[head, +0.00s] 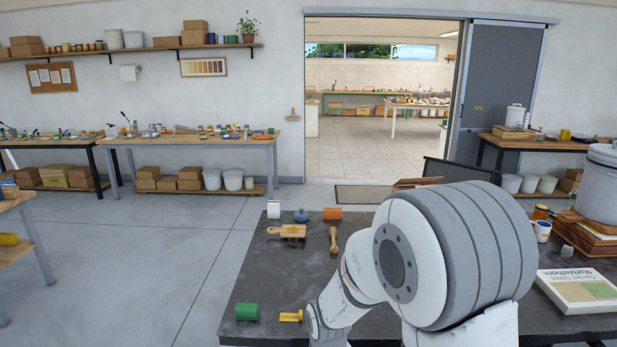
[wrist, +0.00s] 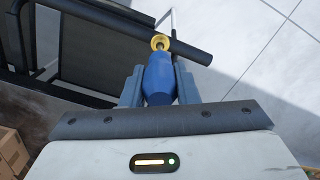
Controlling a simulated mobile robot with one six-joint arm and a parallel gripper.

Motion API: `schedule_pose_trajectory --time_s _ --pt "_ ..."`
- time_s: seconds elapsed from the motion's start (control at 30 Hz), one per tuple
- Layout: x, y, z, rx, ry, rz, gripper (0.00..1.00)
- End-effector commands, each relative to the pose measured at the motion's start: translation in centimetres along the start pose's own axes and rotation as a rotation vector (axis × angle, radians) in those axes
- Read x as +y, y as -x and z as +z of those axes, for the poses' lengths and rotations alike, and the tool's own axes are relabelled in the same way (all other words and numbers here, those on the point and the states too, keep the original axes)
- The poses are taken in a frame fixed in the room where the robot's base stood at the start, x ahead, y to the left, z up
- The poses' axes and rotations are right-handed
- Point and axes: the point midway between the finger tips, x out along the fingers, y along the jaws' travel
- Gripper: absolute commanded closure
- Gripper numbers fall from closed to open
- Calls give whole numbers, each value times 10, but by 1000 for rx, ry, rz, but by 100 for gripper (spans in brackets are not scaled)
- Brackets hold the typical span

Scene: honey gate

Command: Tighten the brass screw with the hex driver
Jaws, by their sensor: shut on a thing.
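My gripper (wrist: 158,88) shows in the wrist view with its two grey-blue fingers shut on the blue handle of the hex driver (wrist: 158,78). The handle points away from the wrist. A brass-yellow round piece (wrist: 160,42) sits at the far end of the handle, against a dark bar (wrist: 188,46). I cannot tell whether this is the brass screw or a collar of the driver. The driver's tip cannot be made out. In the head view my arm hides the gripper and driver.
The dark worktop (head: 285,280) holds a wooden brush (head: 288,231), a green block (head: 246,311), a yellow tag (head: 291,316) and an orange piece (head: 332,213). A book (head: 580,290) and a large pot (head: 602,185) stand at the right.

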Motion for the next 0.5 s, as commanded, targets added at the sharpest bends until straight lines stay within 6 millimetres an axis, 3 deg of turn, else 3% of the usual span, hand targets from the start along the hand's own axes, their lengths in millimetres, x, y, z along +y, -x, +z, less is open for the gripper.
schedule_pose_trajectory --time_s 0.5 --pt "0 4 0 0 0 0 100"
